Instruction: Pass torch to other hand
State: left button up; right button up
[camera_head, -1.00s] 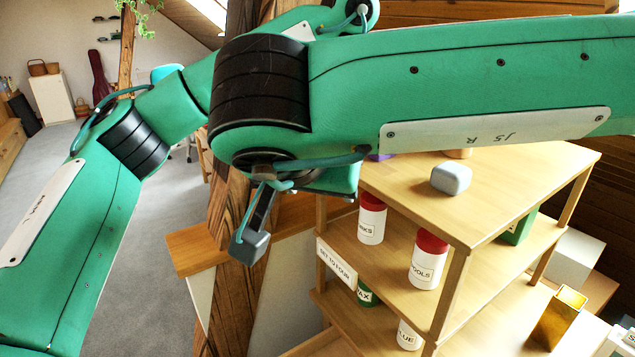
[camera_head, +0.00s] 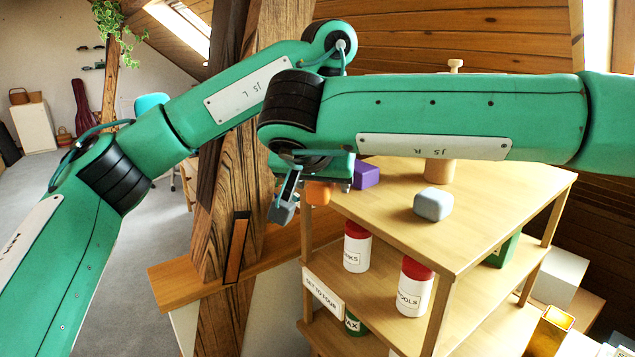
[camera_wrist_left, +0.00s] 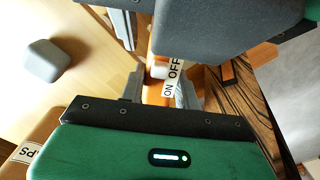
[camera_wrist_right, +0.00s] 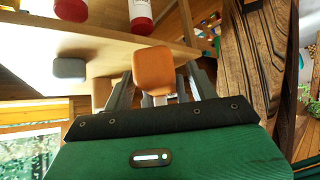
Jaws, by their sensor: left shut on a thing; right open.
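The orange torch, with a white ON/OFF label, lies between the fingers of my left gripper (camera_wrist_left: 160,88), which is shut on it; the torch (camera_wrist_left: 153,94) shows partly there. In the head view its orange end (camera_head: 318,194) shows just below my right arm, near the shelf's left corner. My right gripper (camera_head: 286,205) is open beside it. In the right wrist view the orange torch end (camera_wrist_right: 154,71) is in line with the space between the open fingers; I cannot tell if they touch it. My left gripper is hidden behind my right arm in the head view.
A wooden shelf unit (camera_head: 480,235) stands to the right, with a grey block (camera_head: 433,204) and a purple block (camera_head: 366,174) on top. Red-lidded jars (camera_head: 414,287) stand below. A timber post (camera_head: 222,190) rises close on the left. Open floor lies farther left.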

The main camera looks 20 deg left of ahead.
jog(key=c, duration=1)
pick_arm(q)
jog(key=o, duration=1.1)
pick_arm(e)
jog(key=shift+c, duration=0.7)
pick_arm(q)
jog(key=shift+o, duration=0.2)
jog(key=shift+r, duration=0.1)
